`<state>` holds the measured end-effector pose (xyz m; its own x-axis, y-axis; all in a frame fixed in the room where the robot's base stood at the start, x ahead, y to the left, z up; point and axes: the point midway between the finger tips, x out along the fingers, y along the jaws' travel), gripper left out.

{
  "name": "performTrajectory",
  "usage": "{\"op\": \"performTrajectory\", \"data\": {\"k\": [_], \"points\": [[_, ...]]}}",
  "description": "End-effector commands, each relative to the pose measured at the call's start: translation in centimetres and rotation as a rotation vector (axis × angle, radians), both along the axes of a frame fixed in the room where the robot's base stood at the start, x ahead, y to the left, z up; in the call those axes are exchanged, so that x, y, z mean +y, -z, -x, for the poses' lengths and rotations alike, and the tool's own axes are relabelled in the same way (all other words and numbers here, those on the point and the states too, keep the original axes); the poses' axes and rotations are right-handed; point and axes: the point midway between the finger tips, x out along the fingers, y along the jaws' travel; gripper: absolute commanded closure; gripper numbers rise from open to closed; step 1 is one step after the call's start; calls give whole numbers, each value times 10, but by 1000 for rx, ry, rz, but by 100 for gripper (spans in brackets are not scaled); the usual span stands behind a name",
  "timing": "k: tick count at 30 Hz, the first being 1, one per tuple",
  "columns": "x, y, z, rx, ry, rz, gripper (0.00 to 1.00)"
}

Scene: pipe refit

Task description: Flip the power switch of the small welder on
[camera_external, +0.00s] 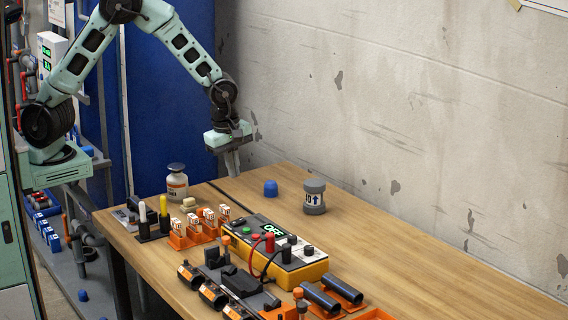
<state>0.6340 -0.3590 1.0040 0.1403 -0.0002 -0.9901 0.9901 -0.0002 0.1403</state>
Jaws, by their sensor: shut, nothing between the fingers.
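The small welder (275,257) is a yellow box with a grey top panel on the wooden table. Its small display reads OFF. The panel carries green and red buttons, red and black plugs with cables, and dark knobs. Which part is the power switch is too small to tell. My gripper (233,174) points down above the back left part of the table, behind and left of the welder. Its fingers are shut and empty, apart from the welder.
Orange holders with labelled pieces (190,238) sit left of the welder. Black clamps (215,294) and dark pipes (343,290) lie in front. The right table is clear.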

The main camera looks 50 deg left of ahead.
Motion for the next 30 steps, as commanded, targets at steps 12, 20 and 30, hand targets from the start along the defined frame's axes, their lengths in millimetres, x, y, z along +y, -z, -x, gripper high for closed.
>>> {"op": "performTrajectory", "data": {"k": [12, 20, 30], "points": [[1, 84, -11, 5, -2, -2, 100], [1, 115, -15, 3, -1, -1, 100], [0, 122, -17, 0, -1, 0, 100]]}}
